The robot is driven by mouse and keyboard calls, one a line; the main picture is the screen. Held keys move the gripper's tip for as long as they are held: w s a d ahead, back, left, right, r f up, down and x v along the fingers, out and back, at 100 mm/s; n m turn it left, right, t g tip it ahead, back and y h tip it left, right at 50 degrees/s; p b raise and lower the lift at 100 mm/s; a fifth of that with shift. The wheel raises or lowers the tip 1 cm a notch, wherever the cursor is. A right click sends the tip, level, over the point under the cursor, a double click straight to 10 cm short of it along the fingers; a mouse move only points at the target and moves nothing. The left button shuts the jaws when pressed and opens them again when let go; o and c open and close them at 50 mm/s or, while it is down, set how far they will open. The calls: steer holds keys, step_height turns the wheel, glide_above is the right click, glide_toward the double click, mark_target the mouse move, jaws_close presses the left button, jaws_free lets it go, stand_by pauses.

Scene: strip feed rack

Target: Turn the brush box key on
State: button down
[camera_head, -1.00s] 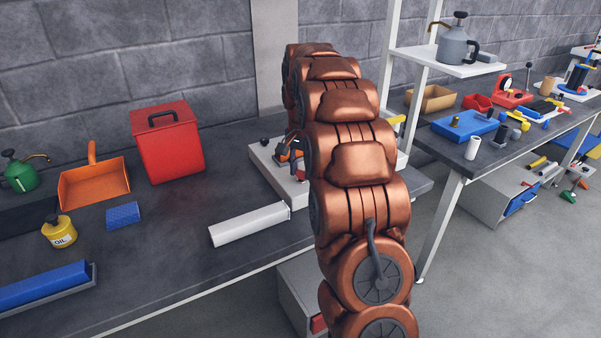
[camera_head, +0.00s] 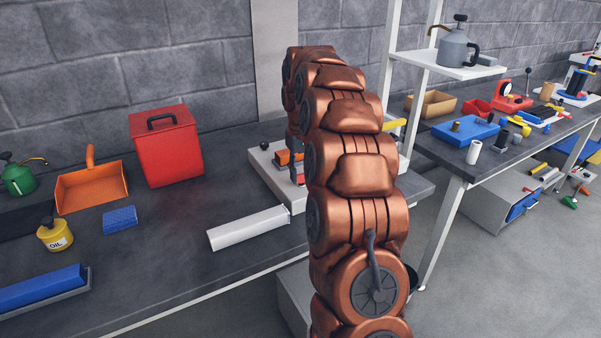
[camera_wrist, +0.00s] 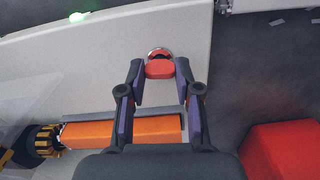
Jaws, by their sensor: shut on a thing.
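The key is a small red knob (camera_wrist: 160,69) on a silver round collar, at the top middle of the wrist view. It stands on a pale flat panel (camera_wrist: 185,40). My gripper (camera_wrist: 160,74) has its two dark fingers closed in on the knob from both sides. An orange block (camera_wrist: 120,132) lies along a grey strip nearer the wrist; it also shows in the head view (camera_head: 283,157). The pale unit (camera_head: 268,178) sits on the bench behind my copper-coloured arm, which hides the key and my gripper there. The key's turn angle is hard to tell.
A yellow-and-black toothed part (camera_wrist: 46,141) is left of the orange block. A red box (camera_head: 167,146) stands left of the unit, and a white bar (camera_head: 248,227) lies in front. A second bench (camera_head: 500,145) with several tools is at right.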

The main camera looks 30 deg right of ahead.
steer(key=shift+r+n, duration=0.1)
steer(key=shift+n, duration=0.4)
steer(key=c, duration=0.8)
jaws_free()
step_height(320, 180, up, 7)
steer(key=shift+w+f, duration=0.1)
steer(key=shift+f, duration=0.1)
steer(key=shift+r, duration=0.4)
